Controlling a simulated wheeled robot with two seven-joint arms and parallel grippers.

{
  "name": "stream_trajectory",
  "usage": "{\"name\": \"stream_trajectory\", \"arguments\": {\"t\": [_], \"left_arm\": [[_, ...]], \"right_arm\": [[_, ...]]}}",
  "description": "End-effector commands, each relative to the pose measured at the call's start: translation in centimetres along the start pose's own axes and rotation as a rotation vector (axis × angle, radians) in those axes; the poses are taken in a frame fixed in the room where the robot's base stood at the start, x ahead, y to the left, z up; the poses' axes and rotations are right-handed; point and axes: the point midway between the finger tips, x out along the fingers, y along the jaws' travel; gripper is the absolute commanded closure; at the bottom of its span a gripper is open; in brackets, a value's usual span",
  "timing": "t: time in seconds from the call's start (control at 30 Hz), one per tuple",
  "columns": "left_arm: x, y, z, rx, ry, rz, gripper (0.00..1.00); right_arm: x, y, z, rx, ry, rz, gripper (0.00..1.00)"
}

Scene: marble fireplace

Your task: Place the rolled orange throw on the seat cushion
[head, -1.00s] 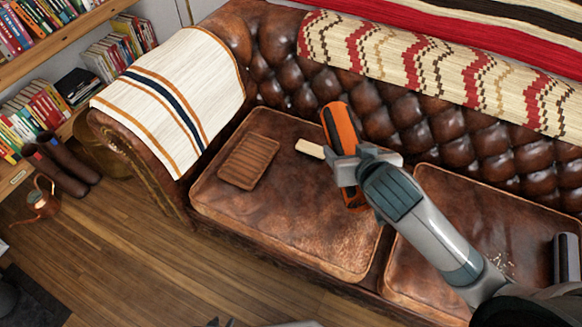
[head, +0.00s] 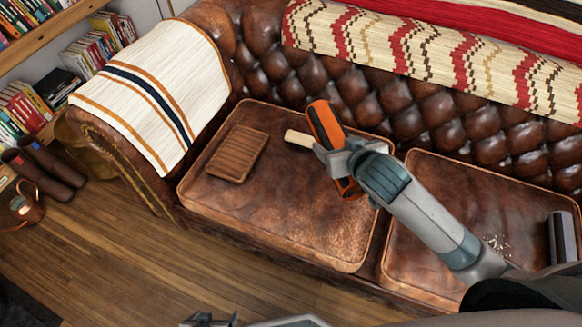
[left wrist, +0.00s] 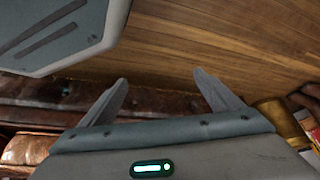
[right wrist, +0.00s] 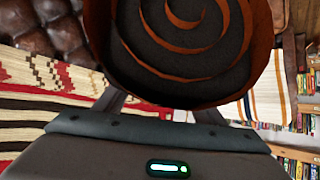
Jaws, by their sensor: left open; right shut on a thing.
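The rolled orange throw (head: 325,124) shows in the head view, steeply tilted, over the back right part of the left seat cushion (head: 290,225). My right gripper (head: 338,160) is shut around its middle. I cannot tell whether its lower end touches the cushion. In the right wrist view the throw's end (right wrist: 190,45) fills the top, an orange and dark grey spiral. My left gripper (head: 210,320) shows at the bottom edge of the head view, in front of the sofa. In the left wrist view its fingers (left wrist: 165,95) are apart and empty.
A slatted brown tray (head: 237,153) and a small cream block (head: 299,138) lie on the left cushion. The right cushion (head: 430,240) bears pale crumbs (head: 497,243) and a dark cylinder (head: 565,240). The left cushion's front is clear. A striped cloth (head: 150,95) covers the armrest.

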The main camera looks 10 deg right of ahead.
Motion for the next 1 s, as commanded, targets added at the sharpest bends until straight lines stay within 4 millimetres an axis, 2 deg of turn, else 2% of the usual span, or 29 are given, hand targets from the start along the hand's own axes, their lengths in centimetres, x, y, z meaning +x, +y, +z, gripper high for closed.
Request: {"name": "stream_trajectory", "arguments": {"t": [0.03, 0.2, 0.5, 0.73, 1.0], "left_arm": [[-0.1, -0.1, -0.4, -0.001, 0.000, 0.000, 0.15], [-2.8, -0.2, -1.9, -0.004, -0.029, -0.001, 0.15], [-9.2, -0.4, -3.2, -0.006, -0.076, -0.002, 0.15], [-12.7, -0.4, -3.2, -0.005, -0.099, -0.002, 0.15], [-13.5, -0.4, -3.2, -0.005, -0.105, -0.002, 0.15]], "right_arm": [[1.6, 0.6, 1.6, -0.009, -0.005, -0.005, 0.69], [5.6, 2.2, 4.9, -0.034, -0.008, -0.040, 0.69], [11.2, 6.0, 10.1, -0.050, 0.001, -0.087, 0.69], [13.1, 7.9, 11.8, -0.048, 0.016, -0.102, 0.69], [13.3, 8.2, 11.9, -0.046, 0.020, -0.106, 0.69]]}}
